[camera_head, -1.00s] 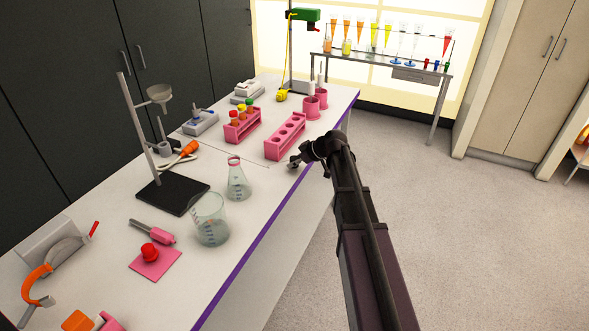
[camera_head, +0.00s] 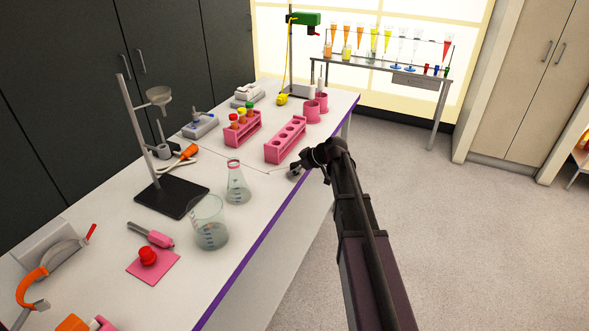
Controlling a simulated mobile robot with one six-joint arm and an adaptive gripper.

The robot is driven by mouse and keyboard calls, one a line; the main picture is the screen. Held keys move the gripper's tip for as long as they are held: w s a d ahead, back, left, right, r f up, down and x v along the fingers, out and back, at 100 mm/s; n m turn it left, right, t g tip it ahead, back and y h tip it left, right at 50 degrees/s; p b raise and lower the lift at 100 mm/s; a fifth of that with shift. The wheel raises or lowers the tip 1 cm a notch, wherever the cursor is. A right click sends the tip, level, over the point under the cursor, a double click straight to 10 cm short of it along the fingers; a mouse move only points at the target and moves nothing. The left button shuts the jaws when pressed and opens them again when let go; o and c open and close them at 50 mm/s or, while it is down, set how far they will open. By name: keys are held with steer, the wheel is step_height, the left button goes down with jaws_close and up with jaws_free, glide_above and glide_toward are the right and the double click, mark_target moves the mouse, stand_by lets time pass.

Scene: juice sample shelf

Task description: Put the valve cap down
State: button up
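My gripper (camera_head: 293,174) is at the right edge of the white bench (camera_head: 262,208), in front of the empty-looking pink rack. It is small and dark here, and its fingers are partly hidden by my wrist. I cannot tell whether it is open or holds anything. A red cap-like piece (camera_head: 148,257) sits on a flat pink square mat (camera_head: 163,272) at the lower left, well away from my gripper. I cannot tell for certain whether this piece is the valve cap. No other cap shows clearly.
A glass beaker (camera_head: 209,224) and a conical flask (camera_head: 237,183) stand left of my gripper. A pink rack (camera_head: 286,141) stands close behind it. A black-based stand (camera_head: 172,197) is farther left. Bare bench lies between the beaker and the purple-trimmed edge.

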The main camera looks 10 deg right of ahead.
steer(key=shift+r, duration=0.15)
steer(key=shift+p+v, duration=0.85)
steer(key=shift+v, duration=0.1)
steer(key=p+v, duration=0.6)
steer(key=v, duration=0.4)
steer(key=shift+r, duration=0.1)
steer(key=s+a+f+m+g+h, duration=0.2)
steer(key=s+m, duration=0.1)
steer(key=s, duration=0.5)
steer(key=s+a+f+m+g+h, duration=0.2)
steer(key=s+m+h, duration=0.1)
steer(key=s, duration=0.5)
steer(key=s+a+f+m+g+h, duration=0.1)
steer(key=s+a+f+m+h, duration=0.1)
steer(key=s, duration=0.6)
steer(key=a+m+h, duration=0.1)
steer(key=m, duration=0.1)
steer(key=shift+f+m+g, duration=0.15)
steer(key=shift+m+g, duration=0.25)
steer(key=shift+o, duration=0.2)
steer(key=shift+a, duration=0.1)
